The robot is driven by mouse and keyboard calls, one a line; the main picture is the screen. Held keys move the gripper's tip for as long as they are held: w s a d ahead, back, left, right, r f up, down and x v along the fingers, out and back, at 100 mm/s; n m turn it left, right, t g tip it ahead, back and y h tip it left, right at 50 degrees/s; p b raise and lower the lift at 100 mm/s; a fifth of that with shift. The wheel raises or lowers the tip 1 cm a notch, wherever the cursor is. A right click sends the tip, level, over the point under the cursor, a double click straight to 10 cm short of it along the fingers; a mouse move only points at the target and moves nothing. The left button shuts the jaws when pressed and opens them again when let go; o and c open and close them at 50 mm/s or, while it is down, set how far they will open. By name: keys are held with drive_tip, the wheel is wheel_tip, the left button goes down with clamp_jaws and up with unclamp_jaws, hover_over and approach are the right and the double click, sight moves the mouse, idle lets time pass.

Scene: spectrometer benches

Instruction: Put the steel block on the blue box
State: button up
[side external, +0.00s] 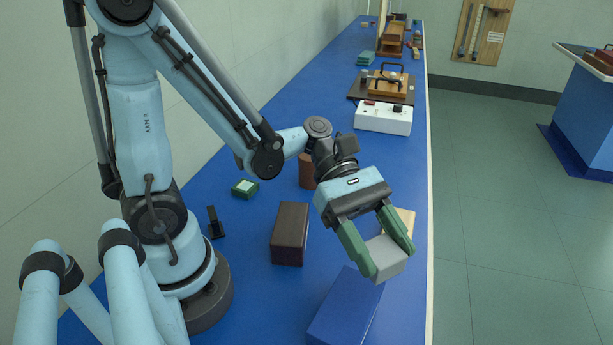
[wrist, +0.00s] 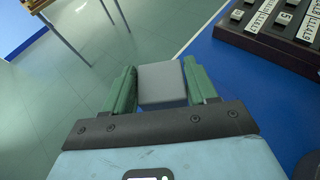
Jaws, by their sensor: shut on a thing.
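The steel block (side external: 388,260) is a light grey block between the green fingers of my gripper (side external: 384,248), which is shut on it. It also shows in the wrist view (wrist: 162,84), with one finger on each side. The blue box (side external: 345,309) lies on the blue bench near the bottom of the side view. In that picture the block overlaps the box's upper right end. The block appears raised, but I cannot tell the exact gap. The blue box does not show in the wrist view.
A dark brown block (side external: 290,233) stands left of my gripper. A pale wooden piece (side external: 405,222) is partly hidden behind the fingers. A white box (side external: 384,118) stands farther back. The bench's right edge (side external: 429,200) is close by. A dark tray with lettered tiles (wrist: 275,38) shows in the wrist view.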

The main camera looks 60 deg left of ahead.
drive_tip(key=shift+f, duration=1.95)
drive_tip(key=o, duration=1.3)
drive_tip(key=shift+c, duration=0.2)
